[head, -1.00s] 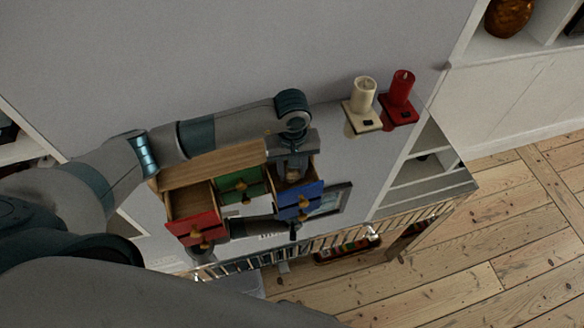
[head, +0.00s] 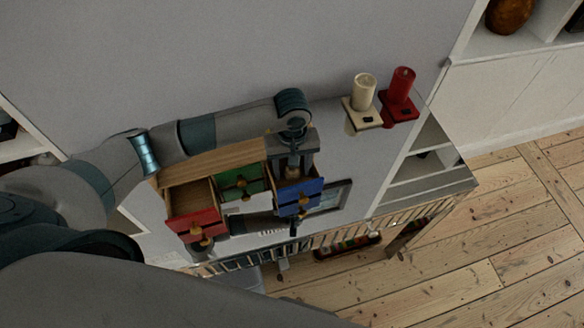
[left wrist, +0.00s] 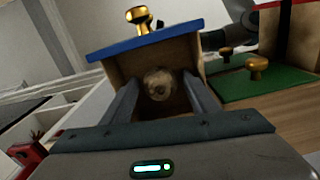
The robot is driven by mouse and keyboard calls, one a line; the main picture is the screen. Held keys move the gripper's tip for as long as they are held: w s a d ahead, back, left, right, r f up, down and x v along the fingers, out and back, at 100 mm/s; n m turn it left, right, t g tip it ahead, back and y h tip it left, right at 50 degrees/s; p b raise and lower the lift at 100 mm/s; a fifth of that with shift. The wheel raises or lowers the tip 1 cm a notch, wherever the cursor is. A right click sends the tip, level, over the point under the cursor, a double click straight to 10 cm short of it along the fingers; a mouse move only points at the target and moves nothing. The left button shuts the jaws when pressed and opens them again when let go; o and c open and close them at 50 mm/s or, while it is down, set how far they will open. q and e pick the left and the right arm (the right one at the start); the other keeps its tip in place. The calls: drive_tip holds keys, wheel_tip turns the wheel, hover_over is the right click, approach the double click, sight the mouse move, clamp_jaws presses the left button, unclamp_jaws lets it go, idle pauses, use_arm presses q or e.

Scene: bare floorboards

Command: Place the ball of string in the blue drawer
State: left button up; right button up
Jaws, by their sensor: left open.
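The blue drawer (head: 299,198) is pulled out at the right end of a small wooden chest. It also shows in the left wrist view, where its blue front (left wrist: 150,38) carries a brass knob. The tan ball of string (left wrist: 158,84) sits inside the drawer, between the fingers of my left gripper (left wrist: 160,98). In the head view my left gripper (head: 293,165) points down into the drawer, open, with its fingers apart on either side of the ball. A dark part, apparently my right gripper (head: 290,227), is low in front of the drawers; its jaws are unclear.
The red drawer (head: 194,221) is also pulled out. The green drawer (head: 240,184) is between red and blue. A picture frame (head: 330,197) is beside the blue drawer.

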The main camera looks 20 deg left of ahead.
sight(292, 169)
use_arm(q)
drive_tip(key=shift+r, duration=0.35)
wheel_tip(292, 169, up, 12)
drive_tip(key=b, duration=0.4)
drive_tip(key=shift+f+b, duration=0.25)
drive_tip(key=shift+b, duration=0.15)
